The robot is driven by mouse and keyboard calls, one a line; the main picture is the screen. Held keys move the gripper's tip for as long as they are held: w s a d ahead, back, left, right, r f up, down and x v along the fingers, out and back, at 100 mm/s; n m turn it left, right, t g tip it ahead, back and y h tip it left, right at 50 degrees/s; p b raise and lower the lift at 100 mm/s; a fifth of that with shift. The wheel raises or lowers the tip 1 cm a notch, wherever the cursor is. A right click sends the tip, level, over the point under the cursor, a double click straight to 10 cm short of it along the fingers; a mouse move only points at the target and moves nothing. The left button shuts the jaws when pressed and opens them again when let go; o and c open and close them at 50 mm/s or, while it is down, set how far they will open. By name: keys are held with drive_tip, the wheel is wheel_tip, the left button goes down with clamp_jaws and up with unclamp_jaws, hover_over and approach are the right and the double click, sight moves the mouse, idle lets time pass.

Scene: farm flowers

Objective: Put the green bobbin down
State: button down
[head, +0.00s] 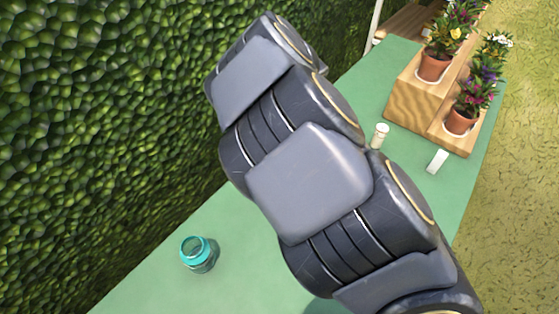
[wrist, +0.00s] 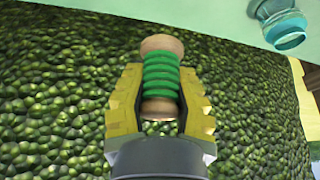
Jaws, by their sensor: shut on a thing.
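The green bobbin (wrist: 161,77) is in the wrist view, with green thread wound between two wooden ends. My gripper (wrist: 160,97) is shut on it, with one yellow finger on each side near its lower wooden end. Behind the bobbin the wrist view shows the leafy hedge, with a strip of green table at the top. In the head view my arm covers the middle of the picture, and both the gripper and the bobbin are hidden there. How high the bobbin is above the table cannot be told.
The green table (head: 240,281) runs along the hedge (head: 100,130). A teal jar (head: 199,254) stands at its near left, also in the wrist view (wrist: 286,30). Farther back are a small white-topped bottle (head: 380,136), a white block (head: 437,161) and a wooden stand (head: 409,106) with potted flowers.

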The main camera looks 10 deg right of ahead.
drive_tip(key=s+d+f+m+t+h, duration=0.2)
drive_tip(key=d+f+m, duration=0.3)
drive_tip(key=d, duration=0.4)
drive_tip(key=shift+m, duration=0.5)
drive_tip(key=w+f, duration=0.2)
drive_tip(key=w, duration=0.2)
drive_tip(key=w+f, duration=0.3)
drive_tip(key=w, duration=0.1)
drive_tip(key=w+f, duration=0.3)
drive_tip(key=w, duration=0.2)
drive_tip(key=shift+d+f, duration=0.2)
drive_tip(key=shift+d, duration=0.05)
drive_tip(key=shift+w+f, duration=0.4)
drive_tip(key=shift+f, duration=1.5)
drive_tip(key=shift+f, duration=0.1)
drive_tip(key=c, duration=1)
unclamp_jaws()
drive_tip(key=shift+o, duration=0.2)
